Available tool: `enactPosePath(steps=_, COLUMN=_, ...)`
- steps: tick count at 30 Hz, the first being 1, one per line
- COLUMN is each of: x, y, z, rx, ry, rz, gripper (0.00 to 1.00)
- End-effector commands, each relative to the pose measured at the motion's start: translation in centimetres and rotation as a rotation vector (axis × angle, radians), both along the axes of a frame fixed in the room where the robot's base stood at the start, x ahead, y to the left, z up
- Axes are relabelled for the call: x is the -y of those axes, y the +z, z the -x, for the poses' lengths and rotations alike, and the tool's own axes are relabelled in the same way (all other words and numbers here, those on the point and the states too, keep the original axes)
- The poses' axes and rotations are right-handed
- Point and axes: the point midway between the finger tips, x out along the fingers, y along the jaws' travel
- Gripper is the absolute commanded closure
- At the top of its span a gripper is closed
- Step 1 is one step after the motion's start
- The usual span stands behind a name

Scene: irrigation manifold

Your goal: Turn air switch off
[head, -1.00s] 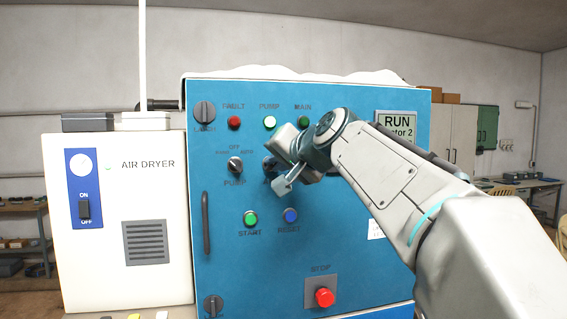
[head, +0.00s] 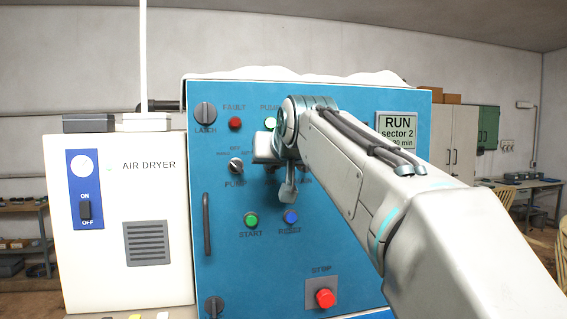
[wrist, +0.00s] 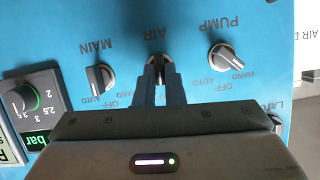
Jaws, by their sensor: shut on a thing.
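The air switch (wrist: 158,62) is a dark rotary knob on the blue panel, under the AIR label in the wrist view, where the lettering appears inverted. My gripper (wrist: 158,72) is shut on this knob, with one finger on each side of it. The fingers cover much of the knob, so its pointer angle is hard to tell. In the head view my wrist and arm hide the air switch, and only part of my gripper (head: 287,190) shows.
The pump switch (wrist: 222,60) and main switch (wrist: 100,78) flank the air switch closely. Below are the start button (head: 251,220), reset button (head: 290,217) and red stop button (head: 325,298). An air dryer (head: 110,260) stands left.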

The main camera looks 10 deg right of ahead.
Motion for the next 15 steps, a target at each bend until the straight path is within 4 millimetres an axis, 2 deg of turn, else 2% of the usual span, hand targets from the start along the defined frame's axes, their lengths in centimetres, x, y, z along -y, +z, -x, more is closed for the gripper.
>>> enactPosePath(steps=1, x=-0.07, y=-0.76, z=-0.18, rx=-0.017, ry=0.0, rz=0.023, gripper=1.0)
enactPosePath(steps=15, x=-0.07, y=-0.9, z=-0.24, rx=-0.02, ry=0.0, rz=0.107, gripper=1.0)
